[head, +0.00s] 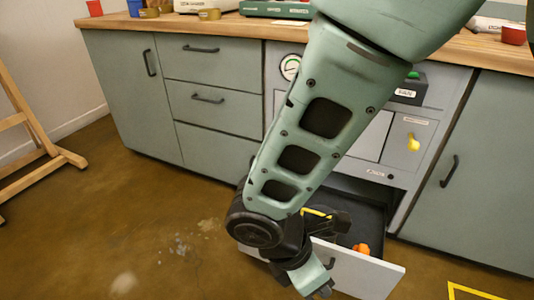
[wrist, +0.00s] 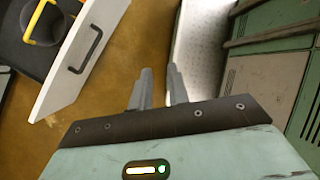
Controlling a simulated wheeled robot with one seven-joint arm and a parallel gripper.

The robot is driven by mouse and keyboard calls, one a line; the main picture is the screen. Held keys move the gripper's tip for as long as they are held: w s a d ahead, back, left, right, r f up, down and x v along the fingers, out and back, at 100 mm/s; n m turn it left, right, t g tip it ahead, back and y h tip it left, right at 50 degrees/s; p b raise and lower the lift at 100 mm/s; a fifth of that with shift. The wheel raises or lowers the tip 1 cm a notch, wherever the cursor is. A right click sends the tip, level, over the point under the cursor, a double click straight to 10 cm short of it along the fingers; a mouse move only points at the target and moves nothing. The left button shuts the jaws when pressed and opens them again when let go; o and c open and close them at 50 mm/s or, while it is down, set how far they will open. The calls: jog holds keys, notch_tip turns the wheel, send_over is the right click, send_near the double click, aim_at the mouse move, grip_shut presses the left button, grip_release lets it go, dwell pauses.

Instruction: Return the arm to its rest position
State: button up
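My arm reaches down from the top right across the head view, with my green gripper (head: 322,289) low at the bottom edge, in front of the open drawer (head: 365,274). In the wrist view my gripper (wrist: 160,75) has two grey fingers a little apart, with only brown floor between them. It holds nothing. The drawer's white front (wrist: 82,62) with its dark handle is at the upper left there, apart from the fingers.
Green cabinets (head: 205,100) stand under a wooden worktop with cups and boxes. A wooden stand (head: 30,125) is at the left. The left floor is clear.

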jog(key=s+d+r+m+y, duration=0.2)
jog(key=d+r+m+y, duration=0.1)
jog(key=r+m, duration=0.35)
jog(key=s+d+r+m+y, duration=0.1)
jog(key=d+r+m+y, duration=0.2)
jog(key=r+m, duration=0.4)
notch_tip(320, 180, up, 30)
jog(key=m+p, duration=0.1)
jog(key=p, duration=3)
jog(key=shift+s+a+r, duration=0.15)
jog(key=shift+s+a, duration=0.1)
